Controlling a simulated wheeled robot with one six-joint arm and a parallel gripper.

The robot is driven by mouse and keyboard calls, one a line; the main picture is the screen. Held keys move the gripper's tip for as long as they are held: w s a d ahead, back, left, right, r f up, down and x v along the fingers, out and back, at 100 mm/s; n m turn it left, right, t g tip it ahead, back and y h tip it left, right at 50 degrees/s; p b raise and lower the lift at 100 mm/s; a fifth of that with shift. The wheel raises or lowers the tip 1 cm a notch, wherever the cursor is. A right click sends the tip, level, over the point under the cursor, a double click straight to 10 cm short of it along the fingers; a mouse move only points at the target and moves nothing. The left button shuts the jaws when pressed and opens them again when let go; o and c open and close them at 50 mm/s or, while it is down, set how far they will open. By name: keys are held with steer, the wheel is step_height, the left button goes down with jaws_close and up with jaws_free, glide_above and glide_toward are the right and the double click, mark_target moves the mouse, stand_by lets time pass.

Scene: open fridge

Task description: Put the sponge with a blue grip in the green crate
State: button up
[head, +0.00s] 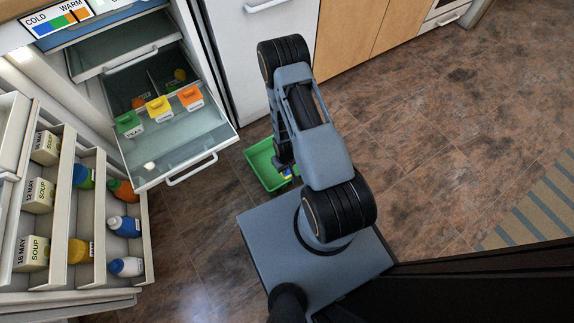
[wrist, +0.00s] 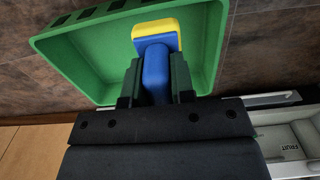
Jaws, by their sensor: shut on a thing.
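The green crate (head: 262,167) stands on the floor just left of my arm in the head view. In the wrist view the crate (wrist: 85,65) fills the upper part, with its open inside showing. My gripper (wrist: 157,88) is shut on the blue grip of the sponge (wrist: 156,70). The sponge's yellow part (wrist: 157,27) is at the far end, seen against the inside of the crate. In the head view the sponge (head: 287,175) is a small blue and yellow patch at the crate's right side. I cannot tell whether it touches the crate floor.
The open fridge drawer (head: 190,150) holds green, yellow and orange bins, left of the crate. The fridge door shelves (head: 60,200) hold soup cartons and several bottles. A white cabinet front (head: 265,60) stands behind. The floor at right (head: 450,130) is clear, with a striped mat (head: 535,215).

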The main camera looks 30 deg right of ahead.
steer(key=f, duration=0.1)
steer(key=s+f+b, duration=0.1)
steer(key=shift+d+f, duration=0.15)
steer(key=shift+f, duration=0.25)
steer(key=w+d+f+b, duration=0.1)
steer(key=w+f+b, duration=0.1)
steer(key=w+f, duration=0.1)
steer(key=w+d+f+b, duration=0.2)
steer(key=w+f, duration=0.1)
steer(key=w, duration=0.1)
steer(key=w+d+f+b, duration=0.2)
steer(key=w+f+b, duration=0.1)
steer(key=w, duration=0.1)
steer(key=shift+w+d, duration=0.15)
steer(key=shift+d, duration=0.1)
steer(key=shift+w+f, duration=0.15)
steer(key=shift+f, duration=0.05)
steer(key=shift+w+d+f+b, duration=0.1)
steer(key=shift+f+b, duration=0.4)
steer(key=shift+f, duration=0.35)
steer(key=shift+w+d+f+b, duration=0.1)
steer(key=shift+f+b, duration=0.35)
steer(key=shift+f, duration=0.35)
steer(key=shift+f, duration=0.15)
steer(key=o, duration=0.8)
steer(key=shift+o, duration=0.2)
